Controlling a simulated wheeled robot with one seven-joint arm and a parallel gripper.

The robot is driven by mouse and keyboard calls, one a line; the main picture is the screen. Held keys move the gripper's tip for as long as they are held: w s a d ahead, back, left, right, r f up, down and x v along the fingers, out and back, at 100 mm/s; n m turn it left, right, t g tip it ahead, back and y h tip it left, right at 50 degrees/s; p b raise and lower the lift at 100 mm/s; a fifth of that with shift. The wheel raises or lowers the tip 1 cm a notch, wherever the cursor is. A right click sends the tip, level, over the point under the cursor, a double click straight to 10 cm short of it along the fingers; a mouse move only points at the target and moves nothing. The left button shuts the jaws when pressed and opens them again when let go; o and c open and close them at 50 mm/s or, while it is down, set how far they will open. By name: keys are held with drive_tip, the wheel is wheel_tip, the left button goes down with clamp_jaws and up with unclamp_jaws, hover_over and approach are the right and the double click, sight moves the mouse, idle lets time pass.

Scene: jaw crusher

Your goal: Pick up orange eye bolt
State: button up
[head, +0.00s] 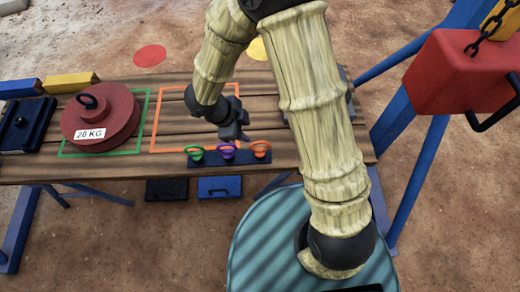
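The orange eye bolt (261,149) stands at the right end of a dark blue rack (216,161) near the front edge of the wooden table. A purple eye bolt (228,151) stands in the middle of the rack and a green one (195,153) at its left end. My gripper (243,138) is above the table, just behind the rack and a little left of the orange eye bolt. It appears apart from the bolt. Its fingers are dark and small here, so I cannot tell whether they are open.
A red 20 KG weight (98,137) with a black ring sits left inside a green square outline (152,101). An orange square outline (152,146) is mostly bare. A red block (461,72) hangs from a chain at the right, near blue frame beams (412,93).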

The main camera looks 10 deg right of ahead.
sight(260, 143)
drive_tip(key=b+x, duration=0.2)
drive_tip(key=x, duration=0.5)
drive_tip(key=shift+d+f, duration=0.1)
drive_tip(key=b+x, duration=0.3)
drive_tip(key=x, duration=0.2)
drive_tip(key=shift+s+f, duration=0.15)
drive_tip(key=shift+f, duration=0.05)
clamp_jaws()
